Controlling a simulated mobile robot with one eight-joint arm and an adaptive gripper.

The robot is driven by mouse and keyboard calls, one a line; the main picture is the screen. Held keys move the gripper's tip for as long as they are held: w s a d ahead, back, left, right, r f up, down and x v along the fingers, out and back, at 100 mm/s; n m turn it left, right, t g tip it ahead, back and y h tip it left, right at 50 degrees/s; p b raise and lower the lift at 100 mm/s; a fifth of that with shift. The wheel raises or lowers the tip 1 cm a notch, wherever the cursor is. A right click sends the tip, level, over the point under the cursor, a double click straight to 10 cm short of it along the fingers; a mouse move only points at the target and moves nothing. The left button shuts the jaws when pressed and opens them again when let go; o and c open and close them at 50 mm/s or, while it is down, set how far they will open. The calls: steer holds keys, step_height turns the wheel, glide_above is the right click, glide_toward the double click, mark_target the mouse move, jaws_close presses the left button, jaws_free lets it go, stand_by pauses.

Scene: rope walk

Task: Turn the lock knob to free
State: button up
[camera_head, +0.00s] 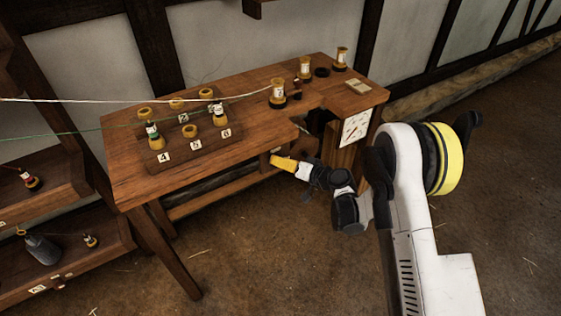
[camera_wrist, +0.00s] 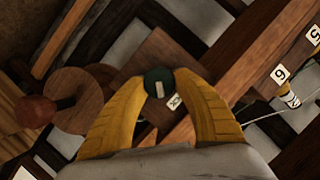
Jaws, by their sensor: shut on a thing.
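The lock knob (camera_wrist: 158,80) is a small dark green round knob with a pale bar mark on its face, in the upper middle of the wrist view. It sits at a wooden plate with a small white label (camera_wrist: 174,101) beside it. My gripper (camera_wrist: 157,84) has its two yellow fingers closed around the knob from either side. In the head view my gripper (camera_head: 273,160) reaches to the front of the wooden bench; the knob is hidden there. I cannot read the label clearly.
A round wooden disc (camera_wrist: 77,100) with a red-brown handle (camera_wrist: 35,112) is left of the knob. The bench (camera_head: 240,101) carries a numbered bobbin rack (camera_head: 200,149), standing bobbins (camera_head: 278,92) and a notebook (camera_head: 358,87). Pale and green strands cross above. Shelves (camera_head: 50,195) stand left; floor in front is clear.

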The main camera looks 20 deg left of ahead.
steer(key=m+y, duration=0.1)
steer(key=m, duration=0.1)
steer(key=shift+w+m+g, duration=0.1)
steer(key=shift+m+g, duration=0.3)
steer(key=m+y, duration=0.1)
steer(key=m, duration=0.1)
steer(key=shift+f+m+y, duration=0.1)
steer(key=shift+m+y, duration=0.3)
steer(key=m+y, duration=0.1)
steer(key=m, duration=0.2)
steer(key=shift+m+t+y, duration=0.4)
steer(key=shift+m+y, duration=0.3)
steer(key=shift+m, duration=1)
steer(key=o, duration=1.2)
